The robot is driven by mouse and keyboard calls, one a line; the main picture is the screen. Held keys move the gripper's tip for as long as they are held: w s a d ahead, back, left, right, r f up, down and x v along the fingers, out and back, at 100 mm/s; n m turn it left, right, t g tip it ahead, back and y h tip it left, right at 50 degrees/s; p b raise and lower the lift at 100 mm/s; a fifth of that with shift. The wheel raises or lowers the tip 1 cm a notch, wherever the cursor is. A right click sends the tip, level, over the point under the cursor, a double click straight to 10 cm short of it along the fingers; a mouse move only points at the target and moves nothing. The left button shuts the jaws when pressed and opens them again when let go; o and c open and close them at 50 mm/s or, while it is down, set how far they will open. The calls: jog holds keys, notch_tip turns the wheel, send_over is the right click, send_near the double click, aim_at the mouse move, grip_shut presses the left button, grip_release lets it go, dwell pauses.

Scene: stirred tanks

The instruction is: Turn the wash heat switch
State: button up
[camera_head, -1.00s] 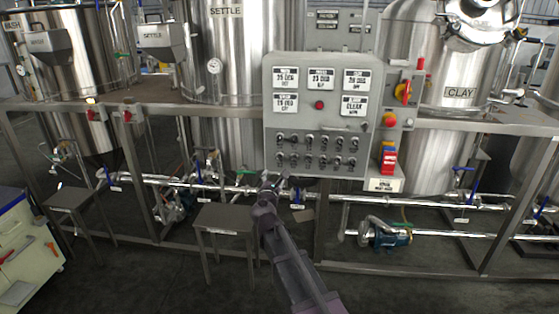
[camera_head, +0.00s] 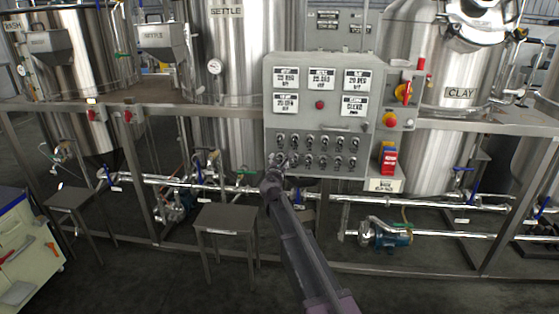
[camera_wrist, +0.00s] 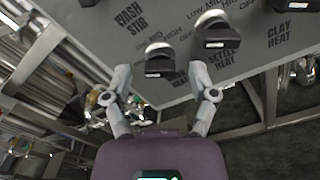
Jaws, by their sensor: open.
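The wash heat switch (camera_wrist: 159,60) is a dark knob with a round silvery base on the grey panel; the word HEAT shows below it, partly hidden by a fingertip. In the wrist view my gripper (camera_wrist: 161,76) is open, one finger on each side of and just below this switch. I cannot tell whether a finger touches it. In the head view my gripper (camera_head: 275,170) is at the lower left corner of the control panel (camera_head: 345,170), in front of the lower switch row.
The settle heat switch (camera_wrist: 213,32) is close on the right. A wash stir label (camera_wrist: 130,18) is above left. In the head view a red emergency button (camera_head: 390,119) and a red-yellow rotary handle (camera_head: 403,92) are at the panel's right. A small table (camera_head: 224,218) stands below left.

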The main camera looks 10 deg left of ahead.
jog(key=shift+w, duration=0.7)
grip_shut()
jog(key=shift+m, duration=0.4)
jog(key=m, duration=1.1)
jog(key=shift+m, duration=0.4)
jog(key=m, duration=1.1)
jog(key=shift+w, duration=0.1)
jog(key=shift+m, duration=0.3)
